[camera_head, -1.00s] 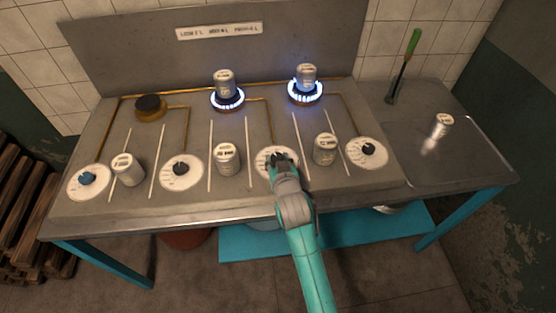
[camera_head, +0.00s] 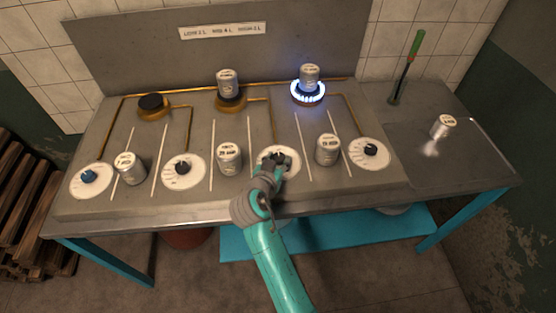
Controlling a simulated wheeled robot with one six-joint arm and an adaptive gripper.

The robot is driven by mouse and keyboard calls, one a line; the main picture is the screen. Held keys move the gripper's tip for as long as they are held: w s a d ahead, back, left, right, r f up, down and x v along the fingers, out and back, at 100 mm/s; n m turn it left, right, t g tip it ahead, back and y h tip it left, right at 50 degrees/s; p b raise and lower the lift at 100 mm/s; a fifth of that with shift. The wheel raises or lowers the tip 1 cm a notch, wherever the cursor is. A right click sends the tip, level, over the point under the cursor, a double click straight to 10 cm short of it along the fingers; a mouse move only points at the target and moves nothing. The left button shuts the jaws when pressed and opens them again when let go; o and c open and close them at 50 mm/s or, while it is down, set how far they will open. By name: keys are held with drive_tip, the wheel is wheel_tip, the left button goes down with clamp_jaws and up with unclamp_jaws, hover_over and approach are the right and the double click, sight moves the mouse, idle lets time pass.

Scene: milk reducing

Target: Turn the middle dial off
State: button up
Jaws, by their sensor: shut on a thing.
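The middle dial (camera_head: 265,154) is a round white plate with a dark knob, third from the left in the row. My gripper (camera_head: 277,161) is shut on its knob and hides most of the knob and part of the plate. The middle burner (camera_head: 231,103) above it shows no flame and has a metal can (camera_head: 228,79) standing on it. The right burner (camera_head: 308,95) burns with a blue flame under another can (camera_head: 309,73).
Dials with black knobs stand left (camera_head: 183,169) and right (camera_head: 370,151); a blue-knobbed dial (camera_head: 90,177) is far left. Cans (camera_head: 229,158) (camera_head: 328,149) stand close beside my gripper. The left burner (camera_head: 152,104) is unlit. A green-handled tool (camera_head: 406,67) stands at right.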

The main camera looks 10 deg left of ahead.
drive_tip(key=o, duration=1.1)
drive_tip(key=shift+o, duration=0.2)
drive_tip(key=v, duration=1.2)
drive_tip(key=shift+a, duration=0.1)
